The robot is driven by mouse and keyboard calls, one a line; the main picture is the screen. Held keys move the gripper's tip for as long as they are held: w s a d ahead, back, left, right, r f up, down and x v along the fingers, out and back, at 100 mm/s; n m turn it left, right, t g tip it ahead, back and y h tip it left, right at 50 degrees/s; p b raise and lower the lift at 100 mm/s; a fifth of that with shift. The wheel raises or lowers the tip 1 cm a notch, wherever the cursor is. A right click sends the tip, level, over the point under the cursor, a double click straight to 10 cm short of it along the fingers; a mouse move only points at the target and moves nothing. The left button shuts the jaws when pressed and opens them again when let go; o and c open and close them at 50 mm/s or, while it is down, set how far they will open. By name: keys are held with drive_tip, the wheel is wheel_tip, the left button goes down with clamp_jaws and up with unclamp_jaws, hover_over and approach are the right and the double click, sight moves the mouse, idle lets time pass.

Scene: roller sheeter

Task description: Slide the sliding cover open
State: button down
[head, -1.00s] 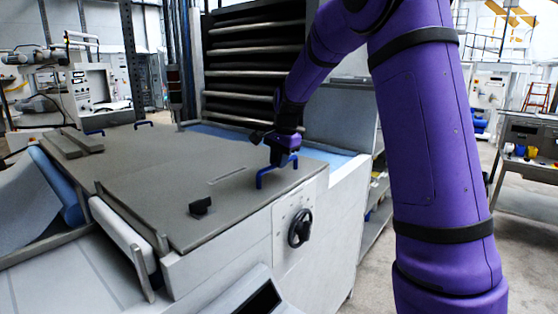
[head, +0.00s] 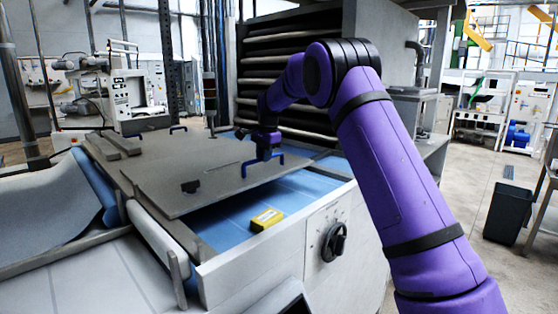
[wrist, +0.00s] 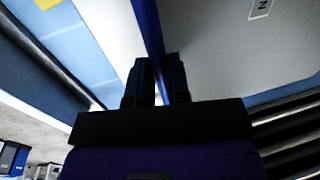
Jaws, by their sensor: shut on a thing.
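The sliding cover (head: 215,186) is a flat grey panel on top of the machine. It is partly drawn back from the front edge, so a strip of blue interior (head: 232,222) shows in front of it. My gripper (head: 265,152) is shut on the blue bar handle (head: 246,171) near the cover's right corner. In the wrist view, the two black fingers (wrist: 156,82) close around the blue handle (wrist: 147,28), with the grey cover to its right. The fingers hide part of the handle.
A yellow box (head: 266,219) lies on the blue surface inside the opening. Dark shelves with rollers (head: 290,75) rise behind. A black dial (head: 334,242) is on the front panel.

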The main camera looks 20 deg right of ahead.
drive_tip(key=w+a, duration=0.1)
drive_tip(key=w, duration=0.2)
drive_tip(key=w+a, duration=0.1)
drive_tip(key=w, duration=0.2)
drive_tip(key=w+a, duration=0.1)
drive_tip(key=w, duration=0.2)
drive_tip(key=shift+a, duration=0.35)
drive_tip(key=c, duration=1.1)
unclamp_jaws()
drive_tip(key=shift+r, duration=0.1)
wheel_tip(320, 180, up, 10)
drive_tip(key=s, duration=0.2)
drive_tip(key=shift+d+r, duration=0.25)
drive_tip(key=shift+d, duration=0.15)
